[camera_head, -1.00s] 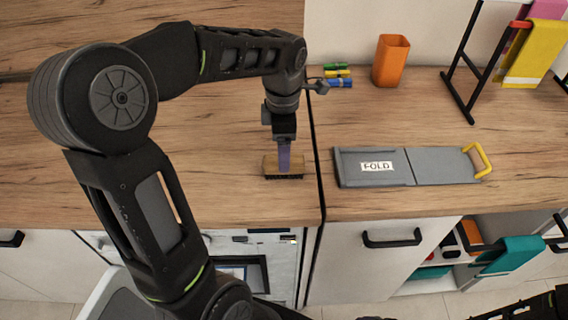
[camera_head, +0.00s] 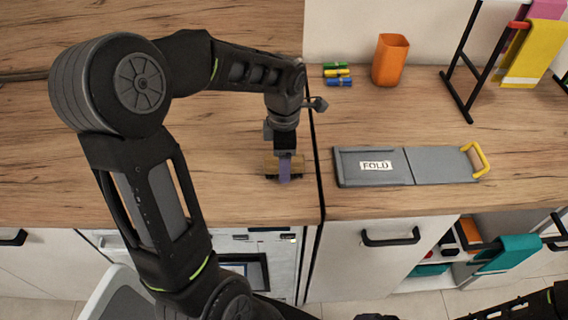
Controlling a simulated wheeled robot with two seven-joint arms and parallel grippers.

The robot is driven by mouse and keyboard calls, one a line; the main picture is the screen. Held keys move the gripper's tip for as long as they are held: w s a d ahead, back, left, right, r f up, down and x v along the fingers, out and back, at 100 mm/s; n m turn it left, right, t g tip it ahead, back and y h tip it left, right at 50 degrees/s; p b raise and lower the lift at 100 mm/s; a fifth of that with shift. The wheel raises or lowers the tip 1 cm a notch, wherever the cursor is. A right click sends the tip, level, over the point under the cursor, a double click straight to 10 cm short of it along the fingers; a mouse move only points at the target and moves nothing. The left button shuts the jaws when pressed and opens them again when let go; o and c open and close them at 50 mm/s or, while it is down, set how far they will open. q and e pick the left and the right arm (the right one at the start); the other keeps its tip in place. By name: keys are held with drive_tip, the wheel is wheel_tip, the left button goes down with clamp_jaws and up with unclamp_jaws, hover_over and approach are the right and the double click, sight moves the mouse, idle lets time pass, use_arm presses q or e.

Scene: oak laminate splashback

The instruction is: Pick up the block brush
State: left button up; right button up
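The block brush (camera_head: 269,166), a small tan wooden block with dark bristles beneath, is on the wooden counter near its front edge, left of the dark seam. My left gripper (camera_head: 284,172) points down over the brush's middle. One purple-grey finger shows in front of the brush and reaches down past its lower edge. The other finger is hidden, so I cannot tell whether the gripper is closed on the block. Part of my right arm shows at the bottom right, but its gripper is not in view.
A grey folding board (camera_head: 437,167) marked FOLD with a yellow handle lies right of the seam. Behind are an orange cup (camera_head: 390,60), several coloured clips (camera_head: 337,73) and a black rack (camera_head: 462,62) with cloths. Counter left of the brush is clear.

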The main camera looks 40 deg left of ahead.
use_arm(q)
clamp_jaws()
wheel_tip(320, 180, up, 10)
drive_tip(key=shift+r+b, duration=0.1)
drive_tip(key=shift+b, duration=0.5)
idle(0.5)
idle(0.4)
drive_tip(key=c, duration=0.6)
unclamp_jaws()
drive_tip(key=c, duration=0.6)
